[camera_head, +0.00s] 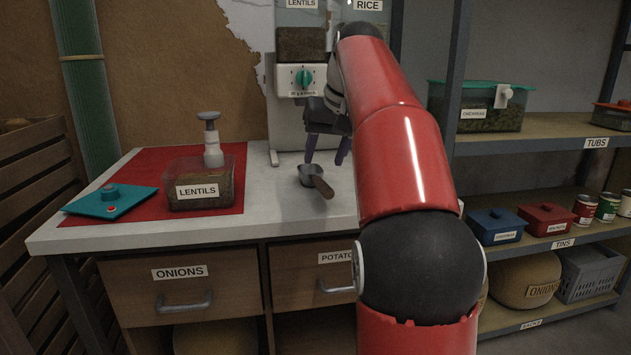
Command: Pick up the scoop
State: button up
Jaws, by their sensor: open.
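The scoop (311,176) lies on the light counter, a grey metal bowl with a brown handle (323,187) pointing toward the front right. My gripper (325,158) hangs just above and behind the scoop, in front of the lentils dispenser. Its two fingers point down and are spread apart, with nothing visible between them. From this angle I cannot tell exactly how far the fingertips are from the scoop. My red arm covers the right part of the counter.
A lentils tub (201,190) stands on a red mat (150,165), with a teal lid (110,198) to its left and a grey press-like tool (211,140) behind it. The lentils dispenser (302,80) rises behind the gripper. Shelves (540,135) with tubs and tins stand right.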

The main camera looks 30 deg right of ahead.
aim_at(320, 178)
jog(key=b+x, duration=0.1)
jog(key=x, duration=0.1)
jog(key=b+x, duration=0.1)
jog(key=x, duration=0.2)
jog(key=d+x, duration=0.1)
jog(key=x, duration=0.1)
jog(key=shift+w+f+b, duration=0.25)
jog(key=shift+w+b, duration=0.15)
jog(key=shift+w, duration=0.1)
jog(key=shift+d, duration=0.1)
grip_shut()
